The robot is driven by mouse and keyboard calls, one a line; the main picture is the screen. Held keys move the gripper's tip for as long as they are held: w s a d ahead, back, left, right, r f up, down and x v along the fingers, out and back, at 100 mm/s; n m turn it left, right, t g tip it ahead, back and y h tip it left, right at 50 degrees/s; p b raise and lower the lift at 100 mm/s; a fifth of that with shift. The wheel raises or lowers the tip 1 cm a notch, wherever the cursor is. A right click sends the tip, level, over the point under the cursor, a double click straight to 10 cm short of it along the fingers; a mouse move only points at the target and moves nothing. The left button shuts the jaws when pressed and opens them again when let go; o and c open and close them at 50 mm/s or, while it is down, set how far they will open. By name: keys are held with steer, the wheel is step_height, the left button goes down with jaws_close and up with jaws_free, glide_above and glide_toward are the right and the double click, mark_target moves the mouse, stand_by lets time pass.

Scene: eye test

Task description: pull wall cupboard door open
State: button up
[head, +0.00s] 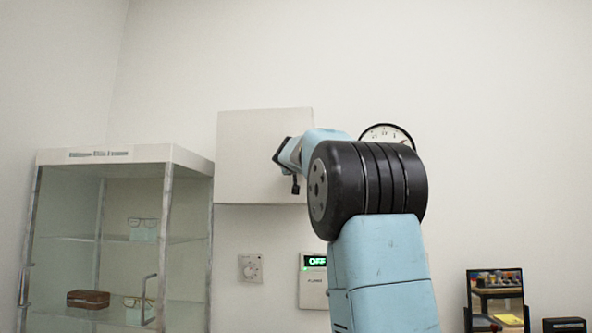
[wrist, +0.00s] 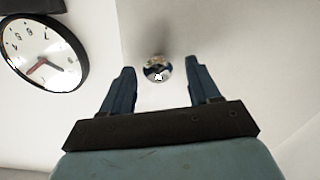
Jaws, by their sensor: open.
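The white wall cupboard (head: 250,135) hangs on the back wall, and its door looks shut in the head view. In the wrist view the pale door (wrist: 225,30) fills the upper middle. A small round shiny knob (wrist: 157,67) shows on it, between the tips of my gripper (wrist: 160,75) as seen in that view. The fingers are open, with clear space on both sides of the knob, and I see no contact. How far the tips are from the door is hard to tell. In the head view my gripper (head: 284,158) is in front of the door's right part; the knob is hidden there.
A round wall clock (head: 388,133) hangs right of the cupboard. A glass display cabinet (head: 125,156) stands at lower left, holding glasses and a brown case. A dial (head: 250,268) and a panel reading OFF (head: 313,280) are on the wall below.

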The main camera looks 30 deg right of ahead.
jaws_close()
stand_by(0.7)
